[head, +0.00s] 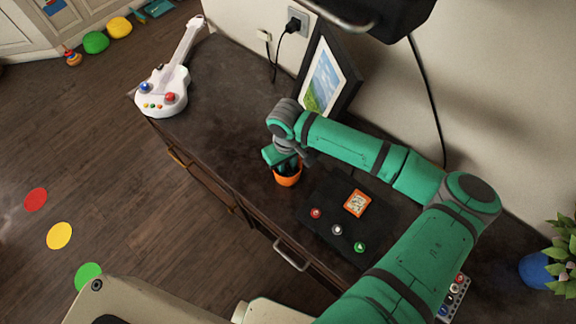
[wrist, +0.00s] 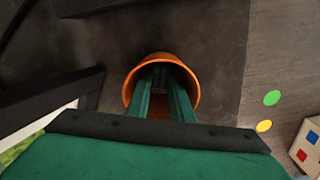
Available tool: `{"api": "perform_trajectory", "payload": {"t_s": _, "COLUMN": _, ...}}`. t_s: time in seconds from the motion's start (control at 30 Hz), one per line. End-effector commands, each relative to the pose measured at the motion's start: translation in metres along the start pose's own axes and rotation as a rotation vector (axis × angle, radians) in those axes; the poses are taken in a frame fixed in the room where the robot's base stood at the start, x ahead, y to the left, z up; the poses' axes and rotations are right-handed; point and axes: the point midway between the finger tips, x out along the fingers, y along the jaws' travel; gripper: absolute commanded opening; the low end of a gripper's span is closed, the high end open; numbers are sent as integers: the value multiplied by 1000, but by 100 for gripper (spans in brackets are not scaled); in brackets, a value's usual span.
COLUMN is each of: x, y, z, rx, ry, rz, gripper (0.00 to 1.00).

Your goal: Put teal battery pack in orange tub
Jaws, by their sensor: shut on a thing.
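The orange tub (head: 288,180) stands on the dark counter, left of the black mat. In the wrist view its rim (wrist: 129,88) shows as a ring around my fingers. My gripper (head: 287,166) points down into the tub, with its green fingers inside the rim. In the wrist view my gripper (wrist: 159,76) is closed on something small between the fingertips. The teal battery pack is mostly hidden there by the fingers and tub, and blends with their colour. I cannot tell whether it touches the tub's bottom.
A framed picture (head: 326,80) leans on the wall behind my gripper. A black mat (head: 326,215) with buttons and an orange tile (head: 357,203) lies to the right. A white toy guitar (head: 166,85) lies at the far left. The counter between guitar and tub is clear.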

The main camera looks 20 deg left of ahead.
Motion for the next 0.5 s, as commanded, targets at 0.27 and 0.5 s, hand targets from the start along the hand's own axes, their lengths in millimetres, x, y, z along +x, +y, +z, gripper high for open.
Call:
{"api": "perform_trajectory", "payload": {"t_s": 0.27, "x": 2, "y": 0, "z": 0, "rx": 0, "ry": 0, "rz": 0, "gripper": 28}}
{"api": "perform_trajectory", "payload": {"t_s": 0.5, "x": 0, "y": 0, "z": 0, "rx": 0, "ry": 0, "rz": 1, "gripper": 28}}
